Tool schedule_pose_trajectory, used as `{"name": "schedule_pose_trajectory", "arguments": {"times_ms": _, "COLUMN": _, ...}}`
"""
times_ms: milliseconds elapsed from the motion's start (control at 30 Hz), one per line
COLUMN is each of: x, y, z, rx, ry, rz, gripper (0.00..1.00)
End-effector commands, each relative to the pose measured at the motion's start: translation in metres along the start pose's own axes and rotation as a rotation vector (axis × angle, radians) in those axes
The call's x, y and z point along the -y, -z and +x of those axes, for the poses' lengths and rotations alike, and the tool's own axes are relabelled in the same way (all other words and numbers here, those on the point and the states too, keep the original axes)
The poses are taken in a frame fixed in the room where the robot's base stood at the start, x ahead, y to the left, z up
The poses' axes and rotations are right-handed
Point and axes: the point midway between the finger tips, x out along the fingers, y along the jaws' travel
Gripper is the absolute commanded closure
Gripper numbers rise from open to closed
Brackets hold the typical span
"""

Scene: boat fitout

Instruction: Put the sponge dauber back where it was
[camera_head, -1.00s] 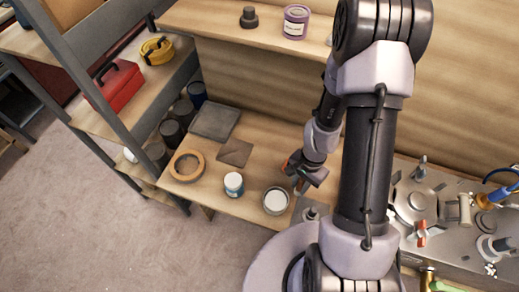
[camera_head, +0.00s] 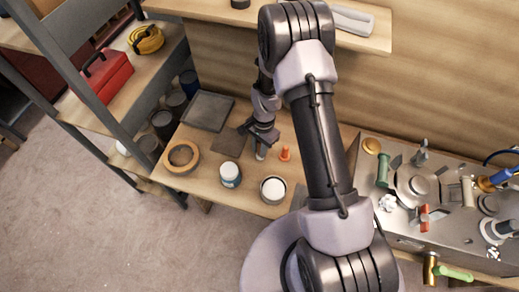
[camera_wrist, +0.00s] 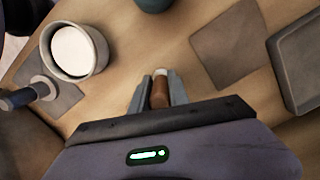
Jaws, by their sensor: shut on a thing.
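My gripper (camera_head: 261,143) is over the wooden bench, between the brown square sheet (camera_head: 227,145) and a small orange cone-like piece (camera_head: 285,154). In the wrist view my gripper (camera_wrist: 158,92) is shut on the sponge dauber (camera_wrist: 160,92), a brown stick-like piece with a pale tip. In the head view its pale lower end (camera_head: 261,153) points down toward the bench. I cannot tell whether it touches the bench. The white-topped jar (camera_head: 230,174) and the can with white contents (camera_head: 273,189) stand on the near side.
A tape ring (camera_head: 181,157) and a grey tray (camera_head: 208,110) lie at the left of the bench. A metal worktop (camera_head: 410,225) crowded with fittings is at the right. A shelf (camera_head: 250,17) overhangs the back. Bare wood lies around the sheet.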

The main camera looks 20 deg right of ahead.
Motion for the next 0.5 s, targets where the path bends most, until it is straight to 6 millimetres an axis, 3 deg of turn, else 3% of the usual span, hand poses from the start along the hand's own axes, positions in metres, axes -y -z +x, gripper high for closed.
{"name": "schedule_pose_trajectory", "arguments": {"times_ms": 267, "x": 0.0003, "y": 0.0008, "z": 0.0025, "rx": -0.002, "ry": 0.002, "rz": -0.001, "gripper": 1.0}}
{"name": "schedule_pose_trajectory", "arguments": {"times_ms": 300, "x": 0.0002, "y": 0.0006, "z": 0.0012, "rx": -0.002, "ry": 0.002, "rz": -0.001, "gripper": 0.71}}
{"name": "schedule_pose_trajectory", "arguments": {"times_ms": 367, "x": 0.0002, "y": 0.0006, "z": 0.0008, "rx": -0.002, "ry": 0.002, "rz": -0.001, "gripper": 0.59}}
{"name": "schedule_pose_trajectory", "arguments": {"times_ms": 500, "x": 0.0002, "y": 0.0006, "z": 0.0006, "rx": -0.002, "ry": 0.002, "rz": -0.001, "gripper": 0.57}}
